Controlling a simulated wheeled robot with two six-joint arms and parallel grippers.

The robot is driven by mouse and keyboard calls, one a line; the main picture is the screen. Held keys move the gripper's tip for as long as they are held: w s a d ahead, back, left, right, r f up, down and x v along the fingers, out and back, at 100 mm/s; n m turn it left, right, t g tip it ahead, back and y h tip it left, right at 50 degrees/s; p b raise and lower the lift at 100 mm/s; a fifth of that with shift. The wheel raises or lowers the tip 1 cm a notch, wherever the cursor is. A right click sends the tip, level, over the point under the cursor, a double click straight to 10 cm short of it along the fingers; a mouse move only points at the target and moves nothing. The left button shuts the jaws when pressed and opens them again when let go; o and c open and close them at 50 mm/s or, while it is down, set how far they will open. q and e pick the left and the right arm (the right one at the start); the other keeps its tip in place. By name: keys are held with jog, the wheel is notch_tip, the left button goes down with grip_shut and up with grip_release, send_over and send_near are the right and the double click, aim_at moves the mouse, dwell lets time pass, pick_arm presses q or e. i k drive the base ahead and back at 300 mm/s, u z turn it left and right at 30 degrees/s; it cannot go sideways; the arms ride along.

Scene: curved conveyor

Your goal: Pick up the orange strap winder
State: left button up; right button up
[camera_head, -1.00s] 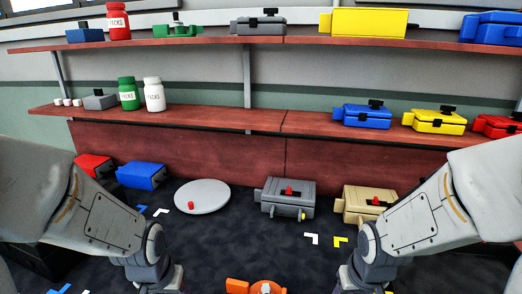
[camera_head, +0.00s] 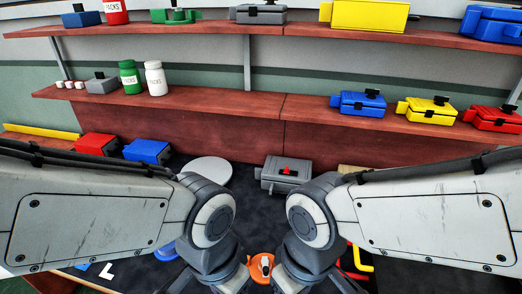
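The orange strap winder (camera_head: 261,267) shows at the bottom centre of the head view, on the dark surface. It is an orange round piece with a pale part and a dark spot in its middle. My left arm comes down on its left side and my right arm on its right side, with their wrists close by it. Both grippers are hidden below the wrists or cut off by the lower picture edge, so I cannot see whether either touches the winder.
A grey round disc (camera_head: 207,171) and a grey case (camera_head: 285,173) lie behind my arms. A red box (camera_head: 96,145) and a blue box (camera_head: 147,151) stand at the left. Shelves with jars and cases run along the back. A yellow piece (camera_head: 362,262) lies right of my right wrist.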

aim_at(254, 265)
jog(key=k, duration=0.5)
jog(key=u, duration=1.25)
jog(key=i, duration=0.75)
jog(key=z, duration=1.65)
